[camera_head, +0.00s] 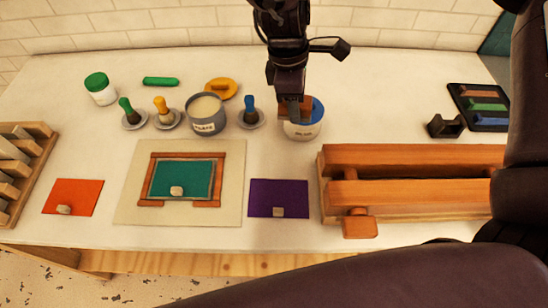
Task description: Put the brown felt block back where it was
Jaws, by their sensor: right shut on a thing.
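My right gripper (290,98) comes down from the top middle, shut on a small brown block (293,108) that I take for the brown felt block. The block is partly hidden by the fingers. It overlaps the blue lid (316,106) of a white jar (303,131) in the picture; I cannot tell whether it touches the lid. A black tray (465,92) at the far right holds brown, green and blue bars. A small black holder (445,127) stands left of the tray. My left gripper is not in view.
An open grey tin (207,125) and brushes on saucers stand left of the jar. A wooden clamp (415,158) lies front right. A framed green panel (184,178) lies between orange (82,192) and purple (278,190) sheets.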

